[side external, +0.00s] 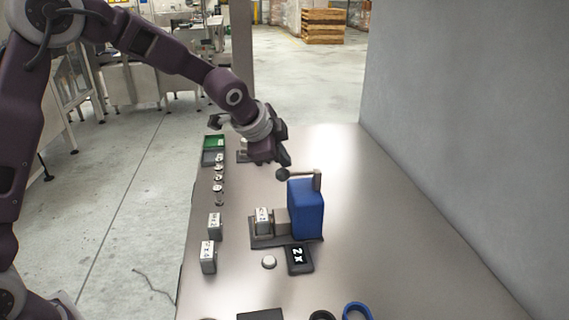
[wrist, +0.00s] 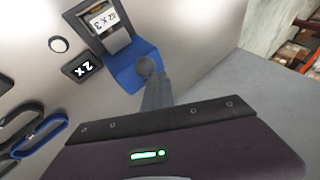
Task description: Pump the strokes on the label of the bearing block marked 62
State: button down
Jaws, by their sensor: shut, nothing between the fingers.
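The blue pump (side external: 307,208) stands on a dark base (side external: 262,243) on the bench. Its lever (side external: 303,172) sticks out to the left, ending in a dark ball knob (side external: 283,175). A grey block (side external: 263,222) sits on the base beside the pump; in the wrist view its label (wrist: 103,19) seems to read 62 X 3. A small black display (side external: 299,258) shows what looks like 2X. My gripper (side external: 286,163) is shut and empty, its fingertips just above the knob; in the wrist view they overlap the knob (wrist: 146,65), so I cannot tell if they touch.
A round white button (side external: 269,262) lies left of the display. The bench right of the pump is clear.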

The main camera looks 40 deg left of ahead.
aim_at(289, 173)
jog(key=shift+s+a+f, duration=0.1)
jog(key=shift+s+f, duration=0.05)
jog(key=shift+f, duration=0.6)
dwell(0.7)
jog(key=shift+r, duration=0.1)
jog(key=shift+w+d+r, duration=0.15)
jog(key=shift+r, duration=0.8)
jog(key=shift+w+d+r, duration=0.1)
jog(key=shift+w+r, duration=0.05)
jog(key=shift+r, duration=0.8)
jog(key=r, duration=0.5)
jog(key=shift+w+d, duration=0.35)
